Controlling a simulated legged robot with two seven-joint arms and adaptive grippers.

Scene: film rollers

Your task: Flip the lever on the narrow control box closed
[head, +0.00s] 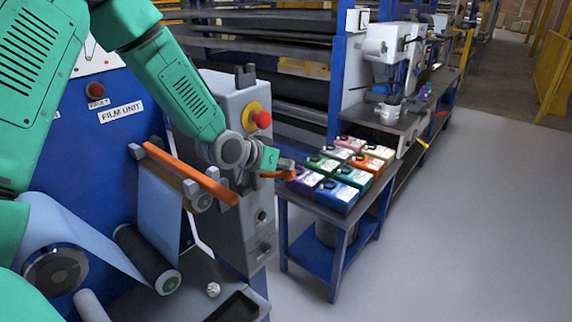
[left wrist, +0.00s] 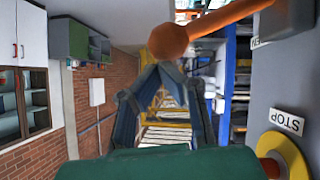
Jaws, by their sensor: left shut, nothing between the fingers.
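The narrow control box (head: 228,105) is a grey upright housing beside the blue film unit. Its orange lever (head: 277,174) sticks out to the right, ending in a round knob. In the left wrist view the lever (left wrist: 215,27) runs from the grey box (left wrist: 285,85) at the right to its knob near the top centre. My left gripper (head: 268,158) is at the lever, partly overlapping it. Its fingers (left wrist: 165,72) are shut and empty, with the tips close by the knob. I cannot tell whether they touch it. My right gripper is not in view.
A red stop button (head: 262,119) on a yellow ring sits on the box above the lever. An orange bar (head: 185,172) crosses the film unit at left. A blue table (head: 338,218) with several coloured boxes stands right of the lever. The floor at right is clear.

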